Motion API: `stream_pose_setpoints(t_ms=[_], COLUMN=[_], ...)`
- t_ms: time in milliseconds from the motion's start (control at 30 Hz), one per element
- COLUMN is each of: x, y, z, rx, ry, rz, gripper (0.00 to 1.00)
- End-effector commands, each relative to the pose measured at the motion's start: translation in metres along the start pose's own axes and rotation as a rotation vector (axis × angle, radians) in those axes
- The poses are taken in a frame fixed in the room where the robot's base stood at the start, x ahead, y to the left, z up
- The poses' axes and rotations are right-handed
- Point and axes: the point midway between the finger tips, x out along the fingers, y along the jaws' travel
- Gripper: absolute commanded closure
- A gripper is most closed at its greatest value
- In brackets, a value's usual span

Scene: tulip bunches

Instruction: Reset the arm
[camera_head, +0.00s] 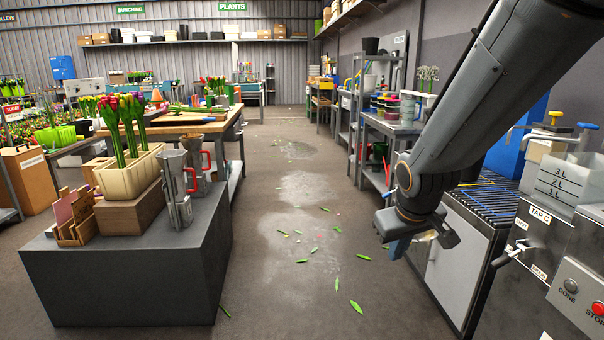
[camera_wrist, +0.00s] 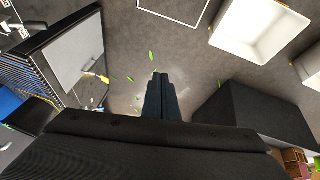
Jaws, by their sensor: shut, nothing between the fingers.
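My arm comes in from the upper right of the head view and reaches down over the edge of the counter on the right. My gripper (camera_head: 398,247) hangs at its end, above the aisle floor, apart from everything around it. In the wrist view my gripper (camera_wrist: 161,76) shows as two dark fingers lying together over bare floor (camera_wrist: 185,62). It is shut and holds nothing.
A dark grey block (camera_head: 130,270) at left carries a cream planter (camera_head: 128,175) of tulips and metal jugs (camera_head: 178,190). On the right stand a ribbed counter (camera_head: 485,205) and a control box with buttons (camera_head: 585,300). The aisle floor (camera_head: 300,230) between is open, with scattered leaves.

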Motion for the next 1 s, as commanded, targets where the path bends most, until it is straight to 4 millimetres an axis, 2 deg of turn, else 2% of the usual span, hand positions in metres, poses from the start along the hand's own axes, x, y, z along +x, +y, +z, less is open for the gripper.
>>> stream_pose_setpoints(t_ms=[33, 100, 200, 400, 600, 633, 1000], x=[-0.019, -0.038, -0.06, -0.094, -0.124, -0.128, -0.149], y=[-0.026, -0.053, -0.082, -0.121, -0.149, -0.153, -0.127], z=[0.016, 0.041, 0.071, 0.119, 0.16, 0.167, 0.155], rx=[-0.002, 0.005, 0.009, 0.003, -0.01, -0.012, 0.053], ry=[-0.043, -0.108, -0.183, -0.298, -0.392, -0.407, -0.415], rz=[-0.029, -0.064, -0.105, -0.169, -0.223, -0.231, -0.2], gripper=[1.0, 1.0, 1.0, 1.0, 1.0, 1.0, 1.0])
